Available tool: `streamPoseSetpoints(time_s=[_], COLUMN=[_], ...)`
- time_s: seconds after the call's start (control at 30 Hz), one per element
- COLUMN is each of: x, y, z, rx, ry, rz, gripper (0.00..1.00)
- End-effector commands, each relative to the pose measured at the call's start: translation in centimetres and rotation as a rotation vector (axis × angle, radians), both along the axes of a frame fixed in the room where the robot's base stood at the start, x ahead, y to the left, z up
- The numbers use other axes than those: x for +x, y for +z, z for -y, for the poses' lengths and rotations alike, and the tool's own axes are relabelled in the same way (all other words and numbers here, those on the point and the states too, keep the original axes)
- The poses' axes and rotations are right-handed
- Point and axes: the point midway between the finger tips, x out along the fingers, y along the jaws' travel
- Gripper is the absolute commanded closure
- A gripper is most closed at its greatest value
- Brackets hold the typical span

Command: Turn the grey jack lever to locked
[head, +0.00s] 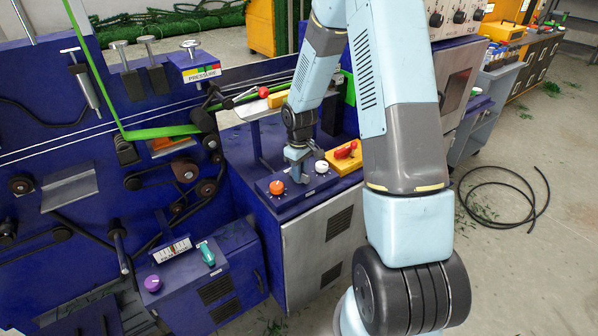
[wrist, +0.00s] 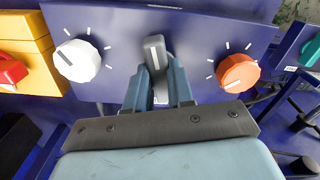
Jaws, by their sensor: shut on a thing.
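The grey jack lever (wrist: 155,53) stands in the middle of a blue panel (wrist: 205,22) in the wrist view, between a white knob and an orange knob. It has a pale stripe along it and points up the picture, with a slight lean left. My gripper (wrist: 158,88) is shut on the lever, with one finger on each side of it. In the head view my gripper (head: 297,157) reaches down to the panel between the orange knob (head: 277,187) and the white knob (head: 321,166). The lever is hidden or too small to make out there.
The white knob (wrist: 77,60) and orange knob (wrist: 238,72) flank the fingers closely. A yellow box with a red switch (head: 347,152) is beside the panel. A purple knob (head: 152,283) and a teal knob (head: 207,255) sit on a lower cabinet. A black hose lies on the floor.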

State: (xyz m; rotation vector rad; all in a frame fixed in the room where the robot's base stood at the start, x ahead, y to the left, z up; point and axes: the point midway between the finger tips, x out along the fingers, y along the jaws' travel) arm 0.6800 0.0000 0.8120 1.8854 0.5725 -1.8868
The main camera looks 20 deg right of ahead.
Motion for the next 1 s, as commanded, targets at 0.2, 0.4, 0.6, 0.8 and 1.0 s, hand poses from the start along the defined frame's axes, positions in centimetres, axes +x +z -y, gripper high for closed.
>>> streamPoseSetpoints(time_s=[0.2, 0.4, 0.6, 0.8, 1.0], x=[0.1, 0.12, 0.12, 0.12, 0.13], y=[0.05, 0.05, 0.05, 0.06, 0.06], z=[-0.07, -0.08, -0.06, -0.05, -0.04], rx=[0.001, 0.001, 0.001, 0.001, 0.001], ry=[-0.147, -0.236, -0.279, -0.292, -0.292], rz=[0.003, 0.003, 0.003, 0.003, 0.003], gripper=[1.0, 1.0, 1.0, 1.0, 1.0])
